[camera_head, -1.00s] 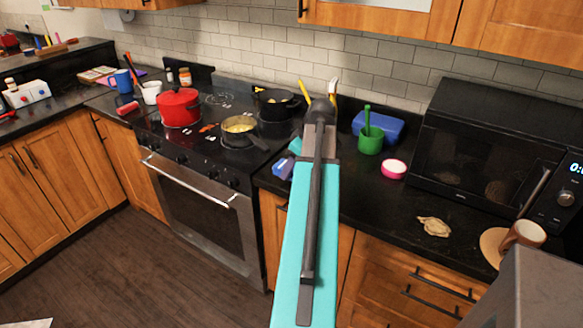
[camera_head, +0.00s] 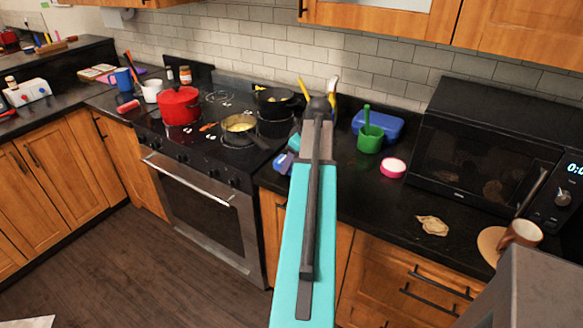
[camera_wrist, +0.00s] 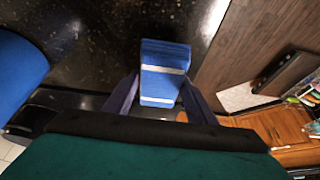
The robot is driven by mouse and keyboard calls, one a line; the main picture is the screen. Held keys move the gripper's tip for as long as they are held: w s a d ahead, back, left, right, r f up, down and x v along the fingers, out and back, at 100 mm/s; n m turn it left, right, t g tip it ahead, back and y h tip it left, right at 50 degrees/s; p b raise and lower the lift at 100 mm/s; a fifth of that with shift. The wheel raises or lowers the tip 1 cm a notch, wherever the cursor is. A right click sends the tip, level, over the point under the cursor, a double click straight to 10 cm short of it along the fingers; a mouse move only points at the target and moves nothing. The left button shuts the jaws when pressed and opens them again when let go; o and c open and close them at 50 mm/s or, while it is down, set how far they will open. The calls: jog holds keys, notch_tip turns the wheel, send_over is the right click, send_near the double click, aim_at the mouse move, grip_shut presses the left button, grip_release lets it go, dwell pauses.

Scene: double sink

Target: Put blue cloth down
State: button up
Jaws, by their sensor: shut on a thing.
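The blue cloth (camera_wrist: 165,62) is a folded blue block with pale stripes. In the wrist view it sits between the two fingers of my gripper (camera_wrist: 160,98), which is shut on it. In the head view a bit of blue cloth (camera_head: 283,162) shows left of my arm, by the counter's front edge beside the stove. My arm hides most of the gripper and cloth there. Dark speckled counter (camera_wrist: 95,50) lies below the cloth in the wrist view; I cannot tell whether the cloth touches it.
A green cup (camera_head: 369,141), a blue tub (camera_head: 390,124) and a pink-rimmed round thing (camera_head: 393,168) stand right of my arm. The stove holds a pan (camera_head: 239,124) and a red pot (camera_head: 179,106). A crumpled tan thing (camera_head: 432,226) lies before the microwave (camera_head: 490,140).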

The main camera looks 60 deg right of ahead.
jog(key=shift+f+p, duration=0.4)
jog(key=shift+f, duration=0.9)
jog(key=shift+f, duration=0.15)
jog(key=o, duration=1)
jog(key=shift+c, duration=0.2)
jog(key=shift+s+r, duration=0.1)
jog(key=shift+r, duration=0.15)
jog(key=shift+b+v, duration=1.25)
jog(key=shift+v, duration=4.65)
jog(key=shift+r, duration=0.1)
